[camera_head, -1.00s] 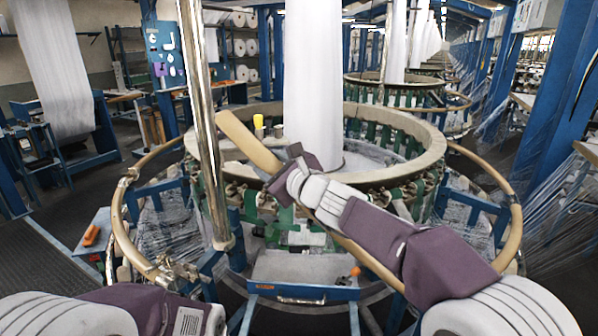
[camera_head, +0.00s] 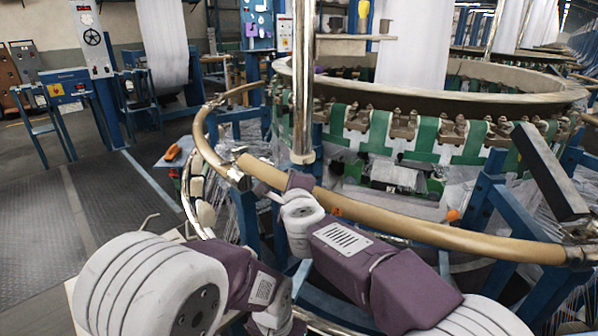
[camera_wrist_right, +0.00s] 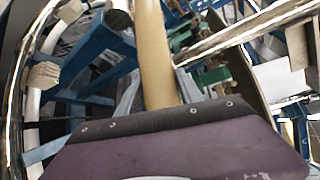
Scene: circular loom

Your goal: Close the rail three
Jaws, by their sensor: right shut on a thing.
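The tan tubular rail (camera_head: 410,228) runs along the front of the loom, from a metal fitting on the left to a bracket at the right. Its left end (camera_head: 248,166) lies close to the end of the left rail arc (camera_head: 207,142); I cannot tell whether the two ends touch. My right gripper (camera_head: 268,190) is shut on the rail near that left end. In the right wrist view the rail (camera_wrist_right: 152,55) runs away from the gripper's dark front edge, and the fingertips are hidden. My left arm is low at the bottom left; its gripper is not visible.
A chrome post (camera_head: 303,80) stands just behind the rail's left part. The loom ring (camera_head: 440,100) with green straps lies behind the rail. A dark flat bar (camera_head: 550,172) sticks up at the right. Open grey floor (camera_head: 110,210) lies at the left.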

